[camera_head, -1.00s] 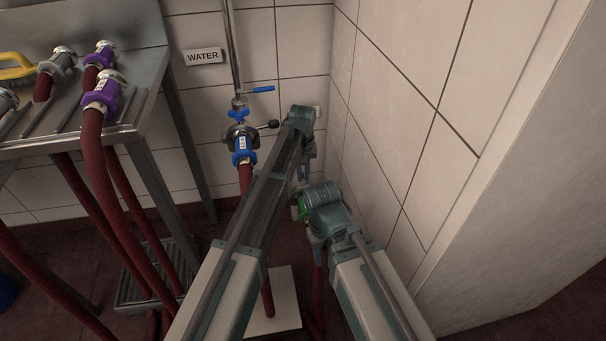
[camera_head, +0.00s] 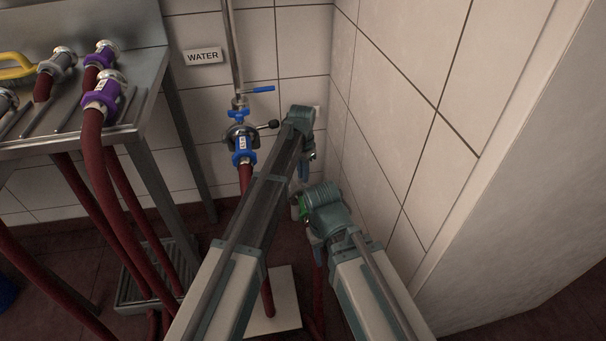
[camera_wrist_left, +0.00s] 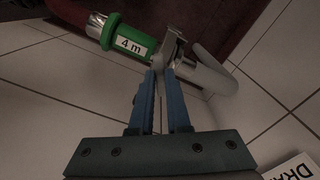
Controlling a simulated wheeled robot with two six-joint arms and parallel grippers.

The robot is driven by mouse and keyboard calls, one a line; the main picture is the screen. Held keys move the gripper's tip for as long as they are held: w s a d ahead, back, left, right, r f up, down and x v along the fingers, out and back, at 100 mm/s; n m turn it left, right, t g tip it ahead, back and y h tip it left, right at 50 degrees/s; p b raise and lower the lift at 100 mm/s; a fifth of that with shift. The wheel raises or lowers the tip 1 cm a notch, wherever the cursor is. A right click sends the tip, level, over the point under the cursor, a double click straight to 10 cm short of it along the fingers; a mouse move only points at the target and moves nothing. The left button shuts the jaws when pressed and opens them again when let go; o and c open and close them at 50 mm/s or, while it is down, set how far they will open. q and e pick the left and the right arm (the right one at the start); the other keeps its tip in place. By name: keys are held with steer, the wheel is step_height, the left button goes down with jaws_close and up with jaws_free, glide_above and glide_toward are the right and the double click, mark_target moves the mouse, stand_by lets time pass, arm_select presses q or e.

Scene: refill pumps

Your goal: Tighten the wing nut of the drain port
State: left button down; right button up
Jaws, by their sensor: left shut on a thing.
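In the left wrist view a metal clamp (camera_wrist_left: 173,45) joins a green hose coupling (camera_wrist_left: 128,44) marked "4 m" to the pale drain pipe (camera_wrist_left: 212,72). My left gripper (camera_wrist_left: 161,73) is at the clamp, its two blue fingers closed in on the small metal wing nut (camera_wrist_left: 158,62), which they mostly hide. In the head view my left gripper (camera_head: 304,172) is low by the wall corner, largely hidden by its own arm. The green coupling (camera_head: 304,208) shows just below it, beside my right wrist.
A water valve (camera_head: 241,135) with blue fittings and a red hose is on the back wall, left of my left arm. A steel rack (camera_head: 132,128) with several hoses stands at the left. The tiled side wall (camera_head: 410,130) is close on the right. A sign (camera_wrist_left: 292,168) shows partly.

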arm_select(q)
steer(key=shift+m, duration=1.9)
steer(key=c, duration=0.9)
jaws_free()
